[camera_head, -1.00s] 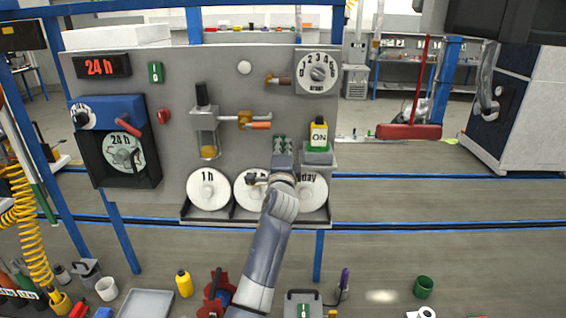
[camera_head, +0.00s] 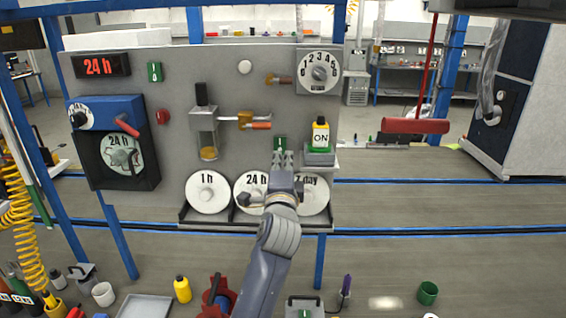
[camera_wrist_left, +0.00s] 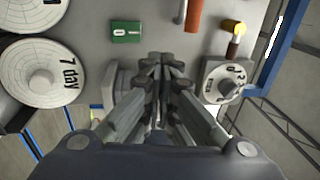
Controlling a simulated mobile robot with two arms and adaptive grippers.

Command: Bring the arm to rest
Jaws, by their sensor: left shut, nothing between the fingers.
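My left gripper (camera_head: 283,158) is shut and empty. In the head view it points up in front of the grey panel, just below a small green switch (camera_head: 280,143). My forearm rises from the bottom edge and partly covers the 24 h disc (camera_head: 244,185) and the 7 day disc (camera_head: 318,196). In the left wrist view the closed fingers (camera_wrist_left: 165,65) show in the middle. There the 7 day disc (camera_wrist_left: 40,72) is at left, the green switch (camera_wrist_left: 126,32) above left and a numbered dial (camera_wrist_left: 226,80) at right. My right gripper is not in view.
The grey panel (camera_head: 170,100) carries a valve with an orange handle (camera_head: 258,125) and a yellow ON button (camera_head: 320,133). A red T-shaped tool (camera_head: 415,125) hangs at right. A tray (camera_head: 146,307) and a yellow bottle (camera_head: 182,289) stand below. The floor at right is mostly clear.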

